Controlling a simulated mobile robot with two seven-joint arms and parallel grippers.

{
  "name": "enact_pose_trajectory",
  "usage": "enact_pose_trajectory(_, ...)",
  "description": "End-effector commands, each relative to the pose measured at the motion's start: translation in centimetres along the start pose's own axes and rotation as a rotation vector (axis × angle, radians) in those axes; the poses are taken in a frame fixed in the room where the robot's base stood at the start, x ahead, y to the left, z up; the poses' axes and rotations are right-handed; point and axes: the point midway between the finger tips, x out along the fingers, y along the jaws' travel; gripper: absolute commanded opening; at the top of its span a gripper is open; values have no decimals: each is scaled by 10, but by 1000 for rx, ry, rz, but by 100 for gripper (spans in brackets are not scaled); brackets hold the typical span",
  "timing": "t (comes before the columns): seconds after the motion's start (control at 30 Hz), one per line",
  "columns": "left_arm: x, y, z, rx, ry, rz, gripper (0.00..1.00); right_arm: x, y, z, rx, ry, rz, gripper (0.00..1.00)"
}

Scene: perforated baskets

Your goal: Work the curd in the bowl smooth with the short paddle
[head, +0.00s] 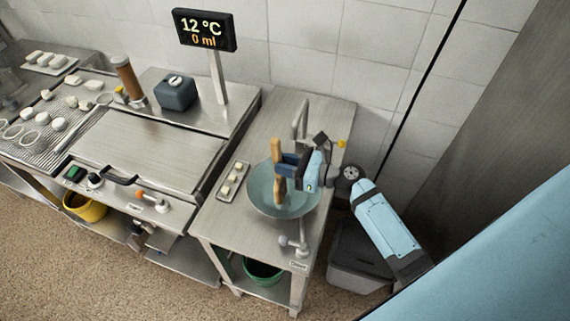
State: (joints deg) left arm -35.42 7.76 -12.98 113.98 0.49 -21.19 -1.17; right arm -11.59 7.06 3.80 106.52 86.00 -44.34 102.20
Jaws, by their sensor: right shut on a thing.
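The bowl (259,200) is wide, round and grey-green, and it sits on the steel table at the right. My right gripper (283,168) is over the bowl and shut on the short wooden paddle (279,189). The paddle is roughly upright, with its lower end down inside the bowl. I cannot make out any curd; the gripper and paddle cover part of the bowl's inside. My left gripper is not in view.
A small tray (233,182) with pale pieces lies left of the bowl. A tap (300,118) stands behind it, and another metal fitting (293,244) is at the front. A display (204,29) reads 12 °C and 0 ml. Perforated trays are at far left.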

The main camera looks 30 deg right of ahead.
Motion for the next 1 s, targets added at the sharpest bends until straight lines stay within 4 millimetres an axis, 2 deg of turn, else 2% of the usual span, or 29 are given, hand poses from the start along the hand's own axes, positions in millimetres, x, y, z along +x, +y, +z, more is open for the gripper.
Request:
enact_pose_trajectory(0.33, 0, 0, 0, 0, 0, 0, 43, 1, -11, 3, -1, -3, 0, 0)
enact_pose_trajectory(0.8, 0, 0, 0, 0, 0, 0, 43, 0, 7, 1, -2, -3, 0, 0)
enact_pose_trajectory(1.0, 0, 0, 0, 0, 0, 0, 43, 0, 7, 0, -2, -3, 0, 0)
